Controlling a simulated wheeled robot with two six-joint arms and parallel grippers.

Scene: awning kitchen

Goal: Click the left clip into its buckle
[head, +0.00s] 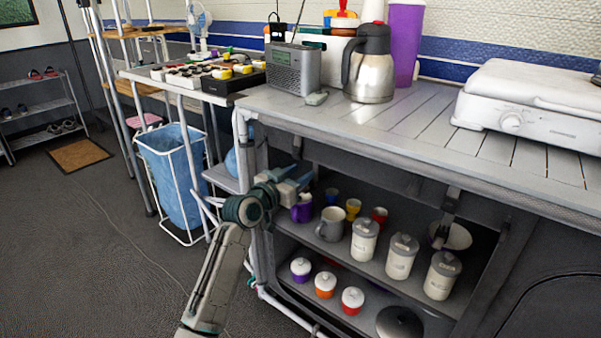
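My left gripper (299,176) reaches in from the lower left, in front of the left end of the open shelf under the counter. Its two bluish fingers look spread apart, with nothing clearly between them. A small dark strap or clip (297,146) hangs under the counter's front edge, just above the fingers and seemingly apart from them. A second dark strap with a grey clip-like end (450,203) hangs farther right, in front of a white bowl. I cannot make out the left buckle, which is too small or hidden near my gripper. My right gripper is not in view.
The counter (410,125) carries a radio (294,68), a steel jug (371,65) and a white stove (535,100). Mugs (332,224) and lidded jars (402,256) stand on the shelf behind my gripper. A blue bin (172,175) stands at left; the floor there is mostly clear.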

